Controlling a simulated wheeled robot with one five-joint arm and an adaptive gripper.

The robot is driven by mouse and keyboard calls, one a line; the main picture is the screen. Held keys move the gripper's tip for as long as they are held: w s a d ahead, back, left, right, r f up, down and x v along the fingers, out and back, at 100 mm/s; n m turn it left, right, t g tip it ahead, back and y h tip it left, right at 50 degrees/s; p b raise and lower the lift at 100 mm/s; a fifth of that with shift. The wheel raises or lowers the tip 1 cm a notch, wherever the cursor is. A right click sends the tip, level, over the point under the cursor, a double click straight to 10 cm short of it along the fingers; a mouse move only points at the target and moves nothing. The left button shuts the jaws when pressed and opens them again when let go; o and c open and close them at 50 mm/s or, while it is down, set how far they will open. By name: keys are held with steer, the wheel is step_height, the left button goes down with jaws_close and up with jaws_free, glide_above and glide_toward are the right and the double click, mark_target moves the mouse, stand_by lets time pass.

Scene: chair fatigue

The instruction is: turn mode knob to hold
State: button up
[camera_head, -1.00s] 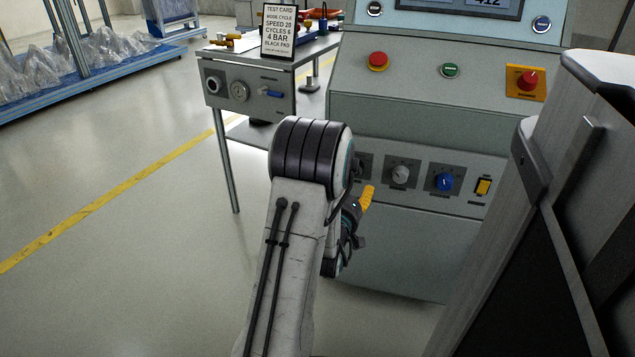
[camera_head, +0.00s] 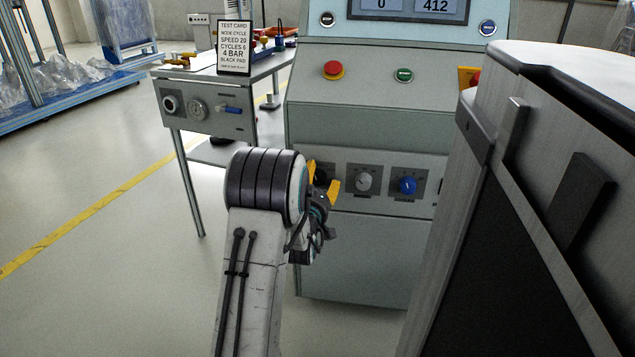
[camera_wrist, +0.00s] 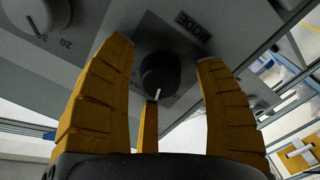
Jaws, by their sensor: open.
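The mode knob (camera_wrist: 160,74) is a round black knob with a white pointer mark, beside a label reading MODE (camera_wrist: 190,24) in the wrist view. The pointer faces the lower part of that picture, towards my gripper. My gripper (camera_wrist: 165,60) is open, with its yellow fingers on either side of the knob. I cannot tell whether any finger touches it. In the head view my gripper (camera_head: 323,178) is at the left end of the machine's knob panel (camera_head: 385,205), and my arm and fingers hide most of the mode knob.
A grey knob (camera_head: 363,180) and a blue knob (camera_head: 408,185) sit to the right on the panel. Above are a red button (camera_head: 333,69) and a green button (camera_head: 403,75). A test card (camera_head: 234,47) stands on the side table (camera_head: 262,70) at left. Open floor lies left.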

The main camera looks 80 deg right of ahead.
steer(key=shift+c, duration=0.4)
steer(key=c, duration=1.1)
